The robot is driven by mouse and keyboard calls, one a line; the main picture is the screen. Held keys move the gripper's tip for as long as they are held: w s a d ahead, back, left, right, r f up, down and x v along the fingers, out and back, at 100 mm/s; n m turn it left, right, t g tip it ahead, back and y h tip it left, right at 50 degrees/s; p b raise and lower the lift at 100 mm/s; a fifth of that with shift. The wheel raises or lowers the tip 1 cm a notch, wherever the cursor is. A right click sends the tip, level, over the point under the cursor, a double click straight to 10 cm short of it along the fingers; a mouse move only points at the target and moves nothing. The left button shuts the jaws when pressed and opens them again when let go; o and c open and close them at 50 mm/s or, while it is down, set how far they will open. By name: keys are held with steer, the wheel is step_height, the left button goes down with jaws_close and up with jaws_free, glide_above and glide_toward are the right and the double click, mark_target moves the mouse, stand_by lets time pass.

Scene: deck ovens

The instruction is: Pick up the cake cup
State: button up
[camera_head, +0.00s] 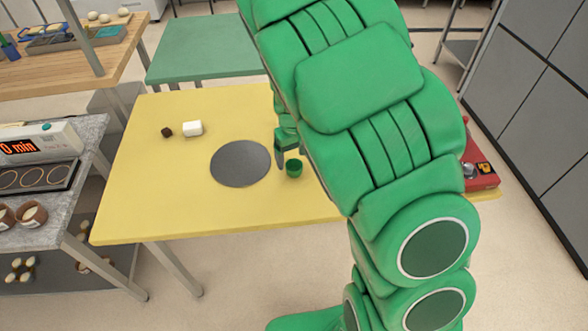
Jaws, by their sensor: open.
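My gripper (284,157) is low over the table and open, with a finger showing just left of and behind the cup. My green arm hides much of the gripper, so I cannot tell whether the other finger is around the cup or whether anything touches it.
A red device (480,172) is at the right end, partly behind my arm. The table's front left is clear. A grey counter (75,170) stands left.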

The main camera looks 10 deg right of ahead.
mark_target(294, 165)
steer(key=shift+w+f, duration=0.2)
steer(key=shift+f, duration=2.15)
steer(key=c, duration=1)
